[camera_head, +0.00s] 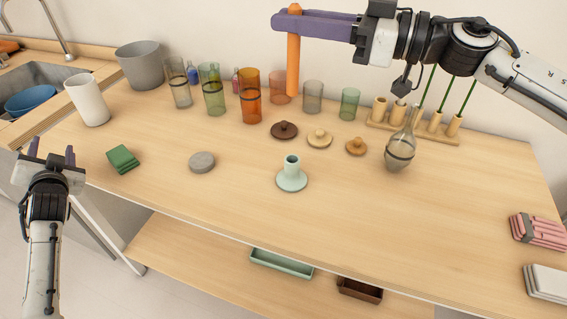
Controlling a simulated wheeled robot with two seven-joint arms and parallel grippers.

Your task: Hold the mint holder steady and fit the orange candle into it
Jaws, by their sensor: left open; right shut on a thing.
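The mint holder (292,179), a pale green dish with an upright socket, stands on the tabletop near the middle of the front half. The orange candle (293,66) is a long upright stick. My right gripper (291,22) is shut on the candle near its top and holds it in the air, in the picture above the holder and apart from it. My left gripper (50,154) is open and empty at the left front edge of the table, well away from the holder. The holder's socket opening is in view and looks empty.
Several coloured glasses (250,96) stand along the back. Round lids (319,139) lie behind the holder, with a glass flask (400,150) to its right. A grey disc (202,162) and green cloths (123,159) lie to its left. The table between holder and pink stack (538,231) is clear.

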